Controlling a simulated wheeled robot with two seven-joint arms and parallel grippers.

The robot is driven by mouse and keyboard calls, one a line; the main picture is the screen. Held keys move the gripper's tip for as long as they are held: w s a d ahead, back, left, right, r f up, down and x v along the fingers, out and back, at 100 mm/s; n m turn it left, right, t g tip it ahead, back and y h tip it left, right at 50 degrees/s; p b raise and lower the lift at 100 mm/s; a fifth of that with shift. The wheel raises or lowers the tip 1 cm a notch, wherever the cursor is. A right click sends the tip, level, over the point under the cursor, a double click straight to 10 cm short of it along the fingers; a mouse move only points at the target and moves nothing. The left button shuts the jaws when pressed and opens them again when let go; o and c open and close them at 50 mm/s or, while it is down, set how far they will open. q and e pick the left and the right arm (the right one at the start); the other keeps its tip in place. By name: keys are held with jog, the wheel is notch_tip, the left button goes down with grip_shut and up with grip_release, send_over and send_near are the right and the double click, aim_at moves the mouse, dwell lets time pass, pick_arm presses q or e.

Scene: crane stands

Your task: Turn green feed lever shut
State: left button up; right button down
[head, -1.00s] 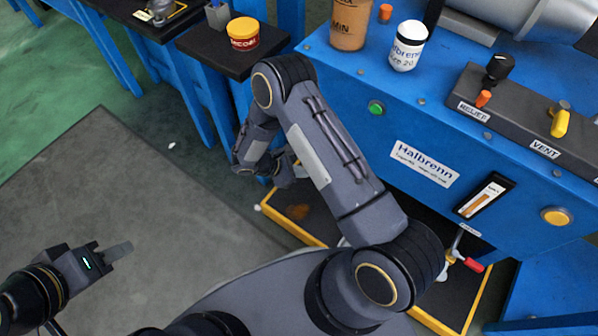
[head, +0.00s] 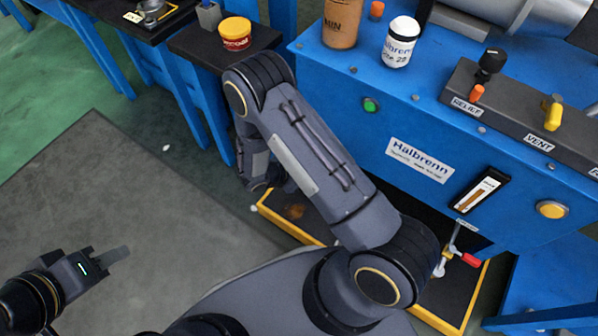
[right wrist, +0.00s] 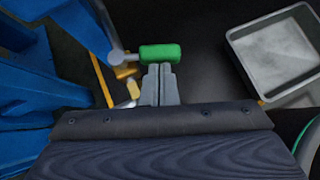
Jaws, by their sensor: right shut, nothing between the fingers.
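The green lever handle (right wrist: 160,52) lies level in the right wrist view, its grey pivot end and brass fitting (right wrist: 125,65) to its left. My right gripper (right wrist: 160,68) is shut and empty. Its fingertips are right at the near side of the green handle; whether they touch it I cannot tell. In the head view the green lever and the right gripper's fingers are hidden behind my right arm. My left gripper (head: 118,254) hangs over the grey floor mat at the lower left, far from the lever. Its fingers show edge-on.
A blue Halbrenn stand (head: 375,145) fills the right side. A red-handled lever (head: 470,259) sits low under it, above a yellow-edged black base (head: 440,316). A grey tray (right wrist: 236,36) lies right of the green handle. Blue legs crowd the left of the right wrist view.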

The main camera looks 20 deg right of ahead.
pick_arm(q)
jog(key=shift+f+b, duration=0.6)
jog(key=shift+f, duration=0.1)
pick_arm(e)
jog(key=shift+s+d+n+t, duration=0.15)
jog(key=shift+s+d, duration=0.05)
jog(key=shift+d, duration=0.4)
jog(key=shift+s+d+n+t, duration=0.15)
jog(key=shift+s+d, duration=0.05)
jog(key=shift+d, duration=0.45)
